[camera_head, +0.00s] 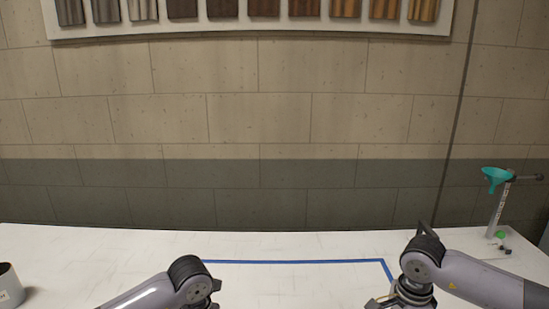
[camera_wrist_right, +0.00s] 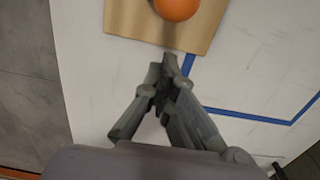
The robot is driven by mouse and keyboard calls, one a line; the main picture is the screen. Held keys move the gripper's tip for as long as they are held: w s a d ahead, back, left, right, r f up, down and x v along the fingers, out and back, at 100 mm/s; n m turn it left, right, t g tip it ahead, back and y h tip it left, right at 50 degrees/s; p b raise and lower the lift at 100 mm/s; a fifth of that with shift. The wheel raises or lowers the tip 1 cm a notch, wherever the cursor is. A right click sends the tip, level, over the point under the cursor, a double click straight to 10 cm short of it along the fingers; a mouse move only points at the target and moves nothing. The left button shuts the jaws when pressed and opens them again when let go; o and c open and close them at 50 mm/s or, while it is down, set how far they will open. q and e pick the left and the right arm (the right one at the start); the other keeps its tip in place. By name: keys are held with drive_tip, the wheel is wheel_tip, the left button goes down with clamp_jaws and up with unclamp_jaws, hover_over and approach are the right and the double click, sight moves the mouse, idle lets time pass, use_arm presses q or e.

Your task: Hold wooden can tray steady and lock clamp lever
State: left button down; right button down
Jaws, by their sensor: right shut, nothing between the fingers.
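A flat brown board-like piece (camera_wrist_right: 185,24) lies on the white table in the right wrist view, with an orange round thing (camera_wrist_right: 177,5) on it, cut by the top edge. I cannot tell whether the brown piece is the wooden can tray. My right gripper (camera_wrist_right: 170,62) is shut and empty, its fingertips just short of the brown piece's near edge in that view. In the head view, my right wrist is at the bottom right and my left wrist at the bottom centre-left; the left fingers are below the frame. No clamp lever can be made out.
The white table (camera_head: 100,245) carries a blue tape outline (camera_head: 295,262). A stand with a teal funnel (camera_head: 495,177) is at the far right, with small green and dark items by its base. The back middle is clear.

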drive_tip(key=c, duration=1.9)
unclamp_jaws()
drive_tip(key=shift+o, duration=0.3)
wheel_tip(320, 180, up, 11)
drive_tip(key=shift+r, duration=0.15)
drive_tip(key=shift+o, duration=1.3)
drive_tip(key=shift+r, duration=0.35)
drive_tip(key=shift+a, duration=0.15)
